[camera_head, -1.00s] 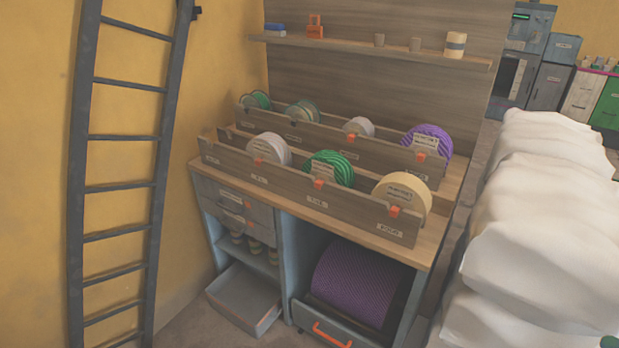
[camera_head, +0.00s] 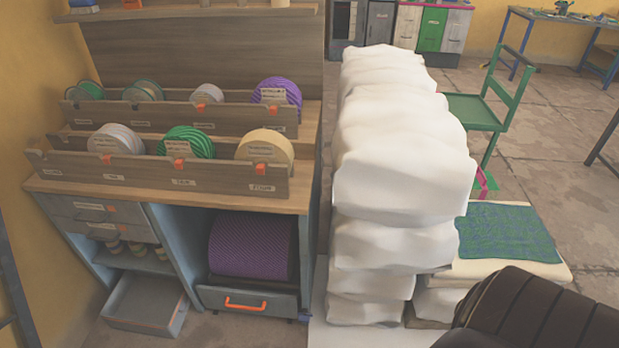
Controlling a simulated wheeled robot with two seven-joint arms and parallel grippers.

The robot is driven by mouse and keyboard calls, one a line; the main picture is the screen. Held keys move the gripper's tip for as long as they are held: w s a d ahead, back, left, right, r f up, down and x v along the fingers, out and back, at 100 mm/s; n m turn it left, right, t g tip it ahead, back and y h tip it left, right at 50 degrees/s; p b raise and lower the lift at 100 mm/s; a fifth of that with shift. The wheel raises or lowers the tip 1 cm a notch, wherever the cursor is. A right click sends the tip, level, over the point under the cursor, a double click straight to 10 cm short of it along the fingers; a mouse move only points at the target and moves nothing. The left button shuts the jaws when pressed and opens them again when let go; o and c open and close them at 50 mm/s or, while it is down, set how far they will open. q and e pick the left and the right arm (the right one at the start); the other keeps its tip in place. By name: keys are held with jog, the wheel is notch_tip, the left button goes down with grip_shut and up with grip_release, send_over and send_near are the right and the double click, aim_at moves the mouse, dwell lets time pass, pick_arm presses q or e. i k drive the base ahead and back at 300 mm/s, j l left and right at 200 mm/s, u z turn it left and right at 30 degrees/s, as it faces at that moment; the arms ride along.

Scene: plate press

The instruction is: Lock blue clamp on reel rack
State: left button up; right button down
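The wooden reel rack (camera_head: 150,178) stands on the workbench at the left, with a front row and a back row. The front row holds a white reel (camera_head: 116,140), a green reel (camera_head: 192,142) and a cream reel (camera_head: 268,147). Several orange clamps, such as the one by the cream reel (camera_head: 262,169), sit on the rack's edges. Dark clips show near the left ends, too small to tell their colour or state. I cannot make out a blue clamp for sure. Neither of my grippers is in view.
A blue item (camera_head: 83,3) lies on the wall shelf (camera_head: 180,12). Below the bench top, a grey drawer (camera_head: 147,303) is pulled out beside a purple roll (camera_head: 249,246). A tall stack of white sacks (camera_head: 400,180) stands close to the bench's right.

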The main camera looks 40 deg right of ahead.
aim_at(304, 316)
jog(key=z, duration=1.15)
jog(key=j, duration=0.1)
